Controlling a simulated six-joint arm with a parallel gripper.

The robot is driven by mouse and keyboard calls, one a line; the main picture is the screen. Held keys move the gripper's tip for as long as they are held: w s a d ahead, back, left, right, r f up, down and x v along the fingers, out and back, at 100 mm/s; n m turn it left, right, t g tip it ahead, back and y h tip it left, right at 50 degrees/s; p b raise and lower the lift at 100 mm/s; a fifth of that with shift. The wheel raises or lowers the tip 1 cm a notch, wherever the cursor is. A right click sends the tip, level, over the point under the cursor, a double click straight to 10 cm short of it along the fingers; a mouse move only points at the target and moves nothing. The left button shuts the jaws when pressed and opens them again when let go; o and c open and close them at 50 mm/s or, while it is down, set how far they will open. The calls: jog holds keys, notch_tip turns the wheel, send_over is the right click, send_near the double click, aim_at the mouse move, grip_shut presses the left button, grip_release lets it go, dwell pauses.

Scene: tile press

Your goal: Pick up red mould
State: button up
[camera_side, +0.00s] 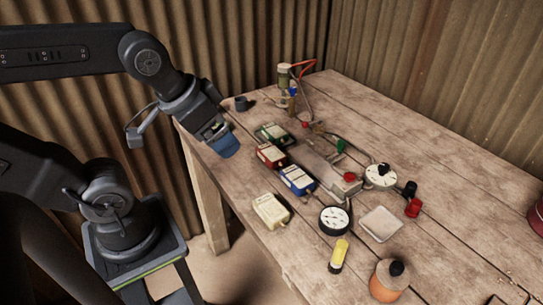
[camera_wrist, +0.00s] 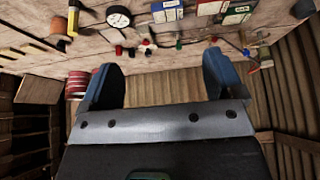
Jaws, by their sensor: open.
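The red mould (camera_side: 269,154) is a small box with a pale label, lying on the wooden table between a green box and a blue box in the side view. In the wrist view the red mould (camera_wrist: 238,13) is at the top edge, partly cut off. My gripper (camera_side: 225,146) has blue fingers and hangs near the table's left edge, to the left of the red mould and apart from it. In the wrist view my gripper (camera_wrist: 162,80) has its fingers wide apart with nothing between them.
A green box (camera_side: 272,133), a blue box (camera_side: 298,179) and a cream box (camera_side: 271,210) stand close by in the row. The table's far right is largely clear.

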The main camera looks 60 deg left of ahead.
dwell(0.6)
jog(key=m+g+y, duration=0.4)
jog(key=m+g, duration=0.2)
jog(key=m, duration=1.2)
send_over(272, 152)
jog(key=d, duration=0.6)
notch_tip(272, 152, down, 10)
jog(key=shift+y, duration=0.3)
jog(key=x, duration=0.5)
jog(key=w+x, duration=0.1)
jog(key=x, duration=0.2)
jog(key=shift+a+f, duration=0.1)
jog(key=shift+a, duration=0.1)
jog(key=x, duration=0.4)
jog(key=shift+s+a, duration=0.15)
jog(key=shift+s, duration=0.2)
jog(key=shift+a+f, duration=0.2)
jog(key=shift+f, duration=0.35)
jog(key=shift+c, duration=0.4)
jog(key=c, duration=1.1)
